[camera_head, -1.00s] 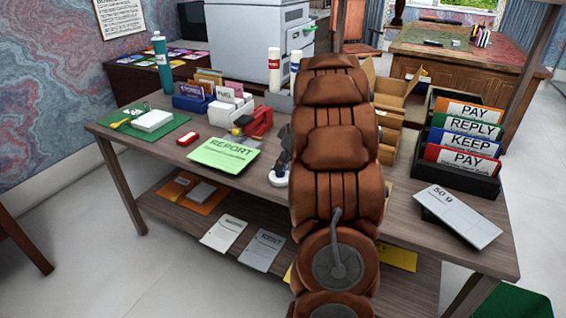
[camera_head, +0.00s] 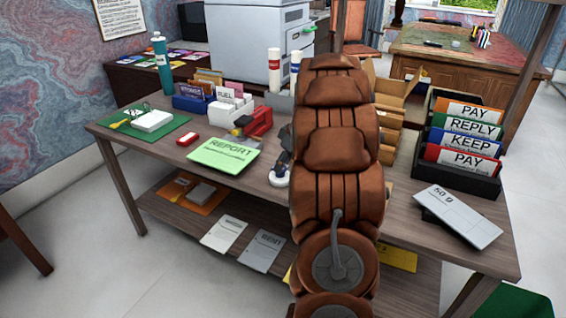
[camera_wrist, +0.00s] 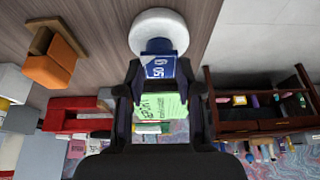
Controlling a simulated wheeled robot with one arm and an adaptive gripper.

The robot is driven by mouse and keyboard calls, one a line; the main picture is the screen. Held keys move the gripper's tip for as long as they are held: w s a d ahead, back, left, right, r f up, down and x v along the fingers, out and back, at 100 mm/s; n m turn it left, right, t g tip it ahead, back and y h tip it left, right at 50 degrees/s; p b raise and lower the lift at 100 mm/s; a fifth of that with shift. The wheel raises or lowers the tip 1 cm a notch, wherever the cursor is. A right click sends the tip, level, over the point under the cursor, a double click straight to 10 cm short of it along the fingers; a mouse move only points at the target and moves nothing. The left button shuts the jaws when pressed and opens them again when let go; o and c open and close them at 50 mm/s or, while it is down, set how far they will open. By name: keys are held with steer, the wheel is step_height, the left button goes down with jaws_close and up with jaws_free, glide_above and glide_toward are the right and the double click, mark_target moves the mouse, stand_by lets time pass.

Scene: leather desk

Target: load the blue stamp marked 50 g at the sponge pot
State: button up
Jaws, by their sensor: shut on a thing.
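In the wrist view, my gripper (camera_wrist: 160,97) is shut on the blue stamp (camera_wrist: 160,66), whose face carries a white "50" marking that appears upside down. A round white pot (camera_wrist: 162,27), which looks like the sponge pot, is right at the stamp's far end. I cannot tell whether the stamp touches it or stands in it. In the head view, the white pot (camera_head: 279,180) sits on the desk just left of my arm, with a bit of blue above it. My arm and dark gripper hide most of the rest there.
A green REPORT pad (camera_head: 223,153) lies left of the pot. A red stapler-like item (camera_head: 260,121) is behind it.

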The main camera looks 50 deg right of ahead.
steer(key=shift+r+p, duration=0.6)
steer(key=shift+r, duration=2.85)
